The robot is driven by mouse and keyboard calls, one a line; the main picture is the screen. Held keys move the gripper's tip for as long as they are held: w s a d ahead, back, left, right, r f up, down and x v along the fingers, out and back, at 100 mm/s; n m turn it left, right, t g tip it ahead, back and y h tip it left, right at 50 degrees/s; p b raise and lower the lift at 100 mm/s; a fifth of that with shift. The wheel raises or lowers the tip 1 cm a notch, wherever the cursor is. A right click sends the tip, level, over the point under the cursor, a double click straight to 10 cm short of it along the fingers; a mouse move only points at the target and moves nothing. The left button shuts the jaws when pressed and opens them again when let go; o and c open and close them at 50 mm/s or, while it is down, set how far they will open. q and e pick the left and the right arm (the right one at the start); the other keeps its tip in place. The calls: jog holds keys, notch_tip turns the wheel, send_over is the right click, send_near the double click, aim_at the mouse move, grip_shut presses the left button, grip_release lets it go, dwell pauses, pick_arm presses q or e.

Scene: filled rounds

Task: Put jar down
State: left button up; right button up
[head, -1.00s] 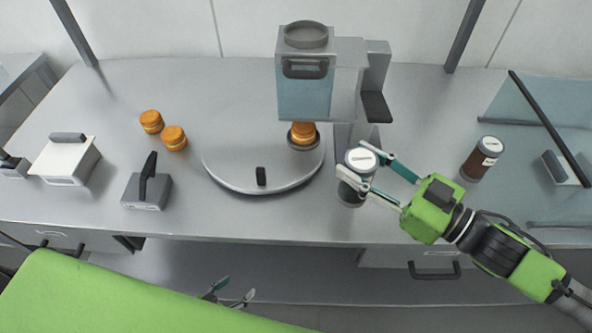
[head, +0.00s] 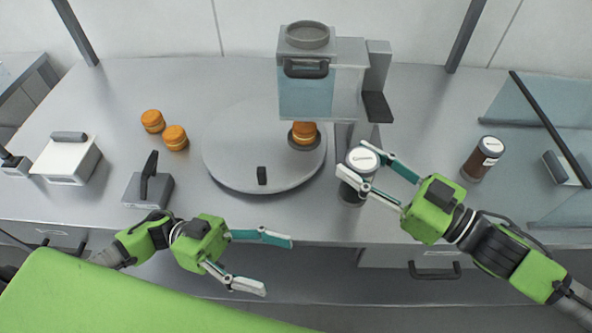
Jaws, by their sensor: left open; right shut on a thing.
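A jar (head: 352,192) with a pale round lid stands upright on or just above the steel counter, right of the round plate; I cannot tell if its base touches. My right gripper (head: 372,172) is shut on this jar, one finger on each side near its top. My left gripper (head: 277,265) is open and empty in front of the counter's front edge.
A grey round turntable (head: 235,170) carries an orange-topped piece (head: 304,134) under the dispenser machine (head: 305,90). Two orange pieces (head: 163,130) stand at the left. A white-topped box (head: 65,160) and a grey handled block (head: 147,190) are further left. Glass panels (head: 530,110) stand at the right.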

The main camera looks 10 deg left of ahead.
jog(key=shift+w, duration=0.15)
pick_arm(q)
jog(key=w+d+r+m+t+y, duration=0.1)
jog(key=w+r+m+y, duration=0.1)
jog(key=w+r+m, duration=0.5)
jog(key=w+f+n+t, duration=0.35)
jog(key=w+n, duration=0.35)
jog(key=w, duration=0.3)
jog(key=shift+t+y, duration=0.25)
jog(key=shift+y, duration=0.15)
jog(key=d, duration=0.4)
jog(key=w+d, duration=0.1)
jog(key=d, duration=0.7)
jog(key=shift+w+d+r, duration=0.1)
jog(key=shift+w+d, duration=0.05)
jog(key=shift+w, duration=0.1)
jog(key=c, duration=1.3)
jog(key=shift+c, duration=0.4)
pick_arm(e)
jog(key=o, duration=1.4)
jog(key=shift+c, duration=0.2)
